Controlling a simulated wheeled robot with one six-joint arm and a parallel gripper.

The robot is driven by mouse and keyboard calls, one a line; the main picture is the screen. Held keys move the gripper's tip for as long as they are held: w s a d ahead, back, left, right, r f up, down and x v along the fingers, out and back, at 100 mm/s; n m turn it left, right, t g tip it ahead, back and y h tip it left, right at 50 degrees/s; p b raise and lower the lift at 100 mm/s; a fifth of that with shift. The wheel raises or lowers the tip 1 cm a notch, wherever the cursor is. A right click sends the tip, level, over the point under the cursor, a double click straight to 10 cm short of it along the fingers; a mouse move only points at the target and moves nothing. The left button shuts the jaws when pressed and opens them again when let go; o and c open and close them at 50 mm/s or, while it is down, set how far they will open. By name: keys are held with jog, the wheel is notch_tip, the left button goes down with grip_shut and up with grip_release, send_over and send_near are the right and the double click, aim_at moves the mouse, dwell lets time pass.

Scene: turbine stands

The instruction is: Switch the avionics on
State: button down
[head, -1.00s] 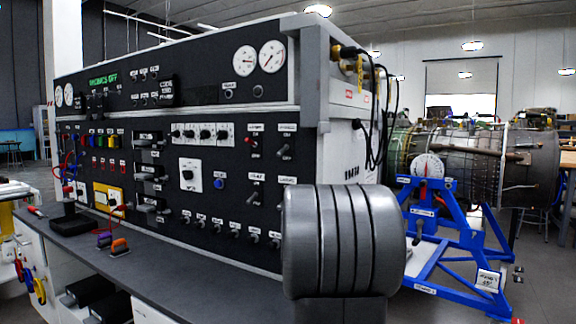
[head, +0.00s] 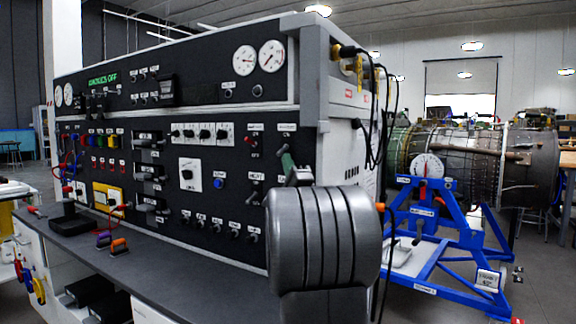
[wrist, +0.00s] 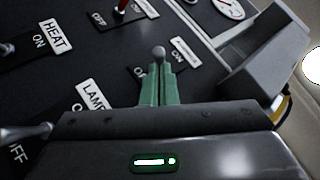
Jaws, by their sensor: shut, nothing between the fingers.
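A toggle switch with a ball tip (wrist: 158,52) stands on the black panel in the wrist view, beside a white label (wrist: 184,52) that seems to end in "NICS". My gripper (wrist: 158,72) is shut and empty, its green fingers right at the lever's ball tip; I cannot tell whether they touch. In the head view my gripper (head: 287,156) is in front of the panel's right part, below the switch's label (head: 287,127), and hides the lever. A green display (head: 102,80) at the panel's upper left appears to read "AVIONICS OFF".
A red-tipped switch (wrist: 122,6) is nearby, and another lever (wrist: 25,133) lies at lower left beside the "LAMP" label (wrist: 93,97). A grey projecting housing (wrist: 255,60) edges the panel on the right. A blue turbine stand (head: 440,225) is at right.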

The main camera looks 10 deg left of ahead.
aim_at(284, 151)
jog(key=shift+s+r+m+h+p, duration=0.2)
jog(key=shift+m+h+p, duration=0.15)
jog(key=shift+m+h, duration=0.15)
jog(key=shift+s+r+m+h+p, duration=0.1)
jog(key=shift+r+m+h+p, duration=0.05)
jog(key=shift+m+h+p, duration=0.3)
jog(key=shift+a+h, duration=0.1)
jog(key=shift+h, duration=0.15)
jog(key=r+m+h+p, duration=0.1)
jog(key=m+p, duration=0.1)
jog(key=r+m+g+h+p, duration=0.1)
jog(key=m+h+p, duration=0.1)
jog(key=p, duration=0.1)
jog(key=s+r+m+g+h+p, duration=0.1)
jog(key=m+h+p, duration=0.1)
jog(key=shift+a+r+p, duration=0.2)
jog(key=shift+p, duration=0.1)
jog(key=shift+f+g, duration=0.3)
jog(key=shift+f, duration=0.05)
jog(key=shift+f+b, duration=0.1)
jog(key=shift+b, duration=0.25)
